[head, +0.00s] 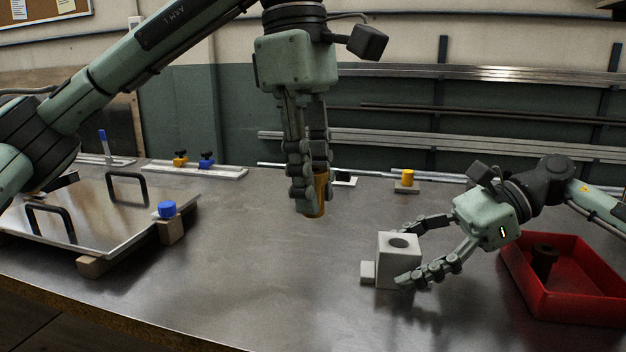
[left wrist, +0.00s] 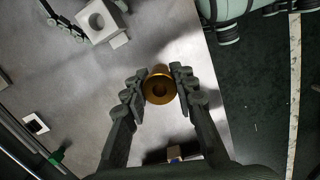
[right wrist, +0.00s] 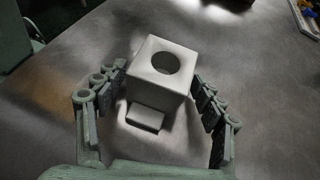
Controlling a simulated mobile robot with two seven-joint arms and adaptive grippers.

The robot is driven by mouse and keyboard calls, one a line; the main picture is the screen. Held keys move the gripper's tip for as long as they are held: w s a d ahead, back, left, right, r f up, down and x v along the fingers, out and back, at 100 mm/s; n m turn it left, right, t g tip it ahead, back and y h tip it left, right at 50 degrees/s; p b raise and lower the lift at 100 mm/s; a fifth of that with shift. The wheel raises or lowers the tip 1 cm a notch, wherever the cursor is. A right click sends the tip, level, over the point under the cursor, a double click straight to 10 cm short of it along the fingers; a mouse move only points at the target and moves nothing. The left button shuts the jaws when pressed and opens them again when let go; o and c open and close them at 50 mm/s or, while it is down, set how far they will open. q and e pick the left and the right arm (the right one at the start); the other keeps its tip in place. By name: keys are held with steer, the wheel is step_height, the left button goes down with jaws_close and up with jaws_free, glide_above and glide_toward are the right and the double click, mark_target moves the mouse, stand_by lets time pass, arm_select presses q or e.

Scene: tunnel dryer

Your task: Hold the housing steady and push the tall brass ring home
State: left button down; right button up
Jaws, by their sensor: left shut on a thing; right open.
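The housing (head: 385,262) is a pale grey block with a round hole in its top and a small step on one side. It stands on the metal table and also shows in the right wrist view (right wrist: 143,78). My right gripper (head: 404,256) is open, with one finger on each side of the housing; contact is not clear. My left gripper (head: 311,192) is shut on the tall brass ring (head: 321,188), held upright above the table, left of and behind the housing. The ring's open end shows in the left wrist view (left wrist: 159,87). The housing's hole looks empty.
A red bin (head: 565,307) with a dark round part stands at the right. A small yellow cylinder (head: 408,176) sits on a block at the back. The table's middle is clear.

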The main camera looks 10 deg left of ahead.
steer(key=shift+c, duration=0.6)
steer(key=shift+o, duration=0.6)
steer(key=c, duration=1.1)
steer(key=shift+o, duration=0.2)
arm_select(q)
steer(key=w+d+m, duration=0.1)
steer(key=w+d, duration=0.6)
steer(key=d, duration=0.3)
steer(key=shift+d+r, duration=0.15)
steer(key=shift+r, duration=0.1)
steer(key=shift+w, duration=0.1)
